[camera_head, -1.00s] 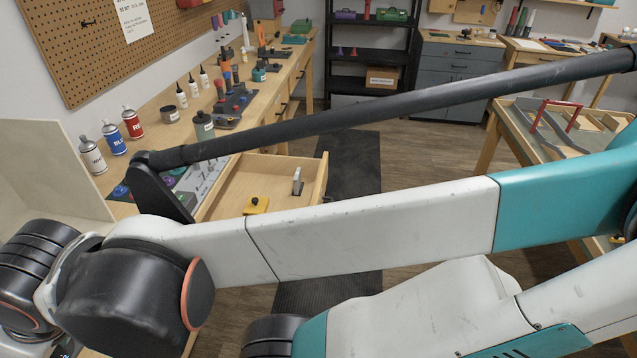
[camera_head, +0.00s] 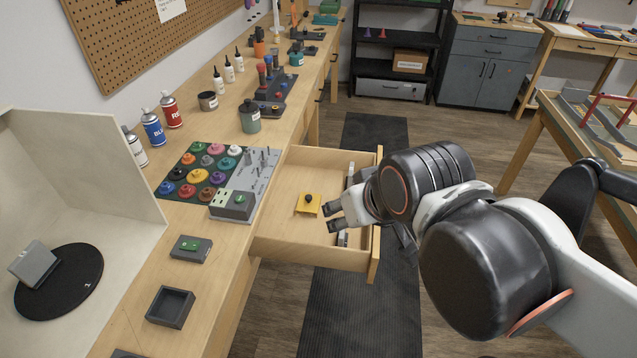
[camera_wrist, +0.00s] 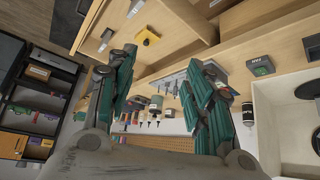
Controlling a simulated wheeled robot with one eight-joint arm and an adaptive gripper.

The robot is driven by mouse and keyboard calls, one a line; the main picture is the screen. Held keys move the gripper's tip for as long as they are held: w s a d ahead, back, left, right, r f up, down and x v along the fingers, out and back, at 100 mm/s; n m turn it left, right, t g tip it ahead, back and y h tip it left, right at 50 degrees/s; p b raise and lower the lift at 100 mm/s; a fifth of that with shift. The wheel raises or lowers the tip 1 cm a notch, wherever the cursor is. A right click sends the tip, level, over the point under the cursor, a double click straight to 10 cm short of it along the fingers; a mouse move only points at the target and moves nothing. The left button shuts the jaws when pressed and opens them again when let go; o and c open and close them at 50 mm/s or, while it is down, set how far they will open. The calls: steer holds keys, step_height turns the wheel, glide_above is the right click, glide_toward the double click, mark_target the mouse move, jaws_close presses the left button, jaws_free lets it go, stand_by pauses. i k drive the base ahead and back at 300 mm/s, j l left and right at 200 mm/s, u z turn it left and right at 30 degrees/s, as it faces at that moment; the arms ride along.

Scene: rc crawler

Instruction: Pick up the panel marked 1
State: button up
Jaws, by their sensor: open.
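No marking "1" can be read on any panel here. In the open drawer (camera_head: 284,250) lies a yellow plate (camera_head: 309,204) with a black knob; it also shows in the wrist view (camera_wrist: 148,37). Pale upright pieces (camera_head: 343,238) stand at the drawer's right side, partly hidden by my gripper; in the wrist view one pale piece (camera_wrist: 105,37) shows in the drawer. My gripper (camera_head: 332,215) is open and empty, over the drawer's right part, just right of the yellow plate. In the wrist view its fingers (camera_wrist: 160,68) are spread apart.
A grey block (camera_head: 34,264) sits on a black turntable (camera_head: 59,282) inside a pale booth. The workbench holds a tray of coloured knobs (camera_head: 202,172), a small grey box (camera_head: 191,249), an empty dark tray (camera_head: 170,307) and spray cans (camera_head: 152,129). The floor mat (camera_head: 367,300) is clear.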

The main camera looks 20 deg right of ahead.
mark_target(349, 182)
steer(key=z, duration=0.5)
steer(key=k+j+z, duration=0.15)
steer(key=j, duration=0.25)
steer(key=k+j+z, duration=0.2)
steer(key=j, duration=0.15)
steer(key=k+j+z, duration=0.15)
steer(key=j, duration=0.2)
